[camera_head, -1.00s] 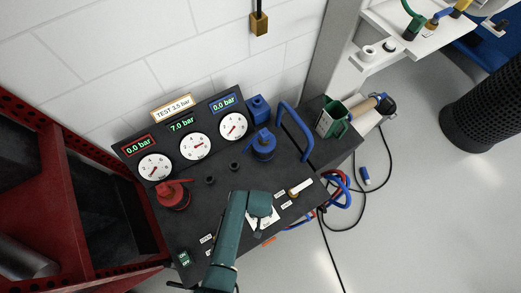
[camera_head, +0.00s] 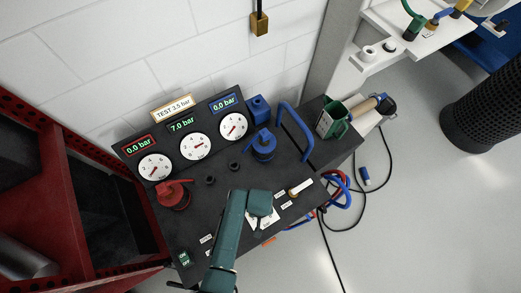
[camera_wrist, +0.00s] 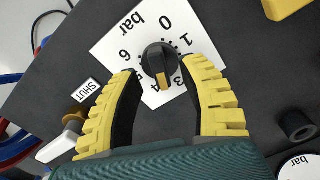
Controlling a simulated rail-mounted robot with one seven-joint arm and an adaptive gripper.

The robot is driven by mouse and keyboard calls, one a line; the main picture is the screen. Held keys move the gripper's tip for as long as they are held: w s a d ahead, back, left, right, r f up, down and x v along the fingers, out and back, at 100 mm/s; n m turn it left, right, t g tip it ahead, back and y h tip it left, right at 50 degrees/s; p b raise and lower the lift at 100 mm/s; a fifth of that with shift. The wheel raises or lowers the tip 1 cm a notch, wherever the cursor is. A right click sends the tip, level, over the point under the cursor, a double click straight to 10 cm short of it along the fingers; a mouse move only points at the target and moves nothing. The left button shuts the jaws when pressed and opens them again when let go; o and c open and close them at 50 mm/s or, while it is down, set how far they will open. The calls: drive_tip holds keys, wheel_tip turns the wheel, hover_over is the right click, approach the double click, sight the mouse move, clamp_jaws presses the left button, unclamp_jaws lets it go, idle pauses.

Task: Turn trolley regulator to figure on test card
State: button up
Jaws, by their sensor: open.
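The regulator knob (camera_wrist: 158,60), black with an orange pointer, sits on a white dial card (camera_wrist: 118,48) marked in bar. Its pointer aims down in the wrist view, around the 3 and 4 marks; the exact reading is hard to tell. My gripper (camera_wrist: 160,66) is open, its yellow fingers on either side of the knob, with no clear grip on it. In the head view my gripper (camera_head: 261,204) covers the knob. The test card (camera_head: 172,107) reads TEST 3.5 bar. The green display (camera_head: 182,125) reads 7.0 bar; the red (camera_head: 138,146) and blue (camera_head: 223,103) displays read 0.0 bar.
A red valve (camera_head: 173,194) and a blue valve (camera_head: 263,146) stand on the dark trolley top. A blue handle (camera_head: 296,134) rises at its right. A white-handled lever (camera_head: 301,187) lies near the dial card. Red shelving (camera_head: 85,190) stands close on the left.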

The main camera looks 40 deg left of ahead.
wheel_tip(320, 180, up, 10)
drive_tip(key=shift+r, duration=0.1)
idle(0.5)
drive_tip(key=w+d+r+m+t+y, duration=0.15)
drive_tip(key=w+d+r+t, duration=0.25)
drive_tip(key=w+r, duration=0.5)
drive_tip(key=w+d+r+m+t+h, duration=0.1)
drive_tip(key=w+d+r+m+t, duration=0.2)
drive_tip(key=w+r, duration=0.6)
drive_tip(key=w+d+r+t, duration=0.1)
drive_tip(key=d+r+t, duration=0.1)
drive_tip(key=r, duration=0.5)
drive_tip(key=w+d+r+t, duration=0.1)
drive_tip(key=d+r+t, duration=0.15)
drive_tip(key=r, duration=0.45)
drive_tip(key=s+d+r+m+t+p, duration=0.1)
drive_tip(key=s+d+r+m+t, duration=0.2)
drive_tip(key=r, duration=0.8)
drive_tip(key=s+r+t, duration=0.4)
drive_tip(key=r, duration=0.6)
drive_tip(key=s+d+r+m+t+p, duration=0.1)
drive_tip(key=s+d+r+m+t, duration=0.2)
drive_tip(key=r, duration=0.8)
wheel_tip(320, 180, up, 27)
drive_tip(key=a+n+p, duration=0.1)
drive_tip(key=p, duration=2.7)
drive_tip(key=shift+a+r+t+h, duration=0.15)
drive_tip(key=shift+r+t+h, duration=0.05)
drive_tip(key=shift+t+h, duration=0.2)
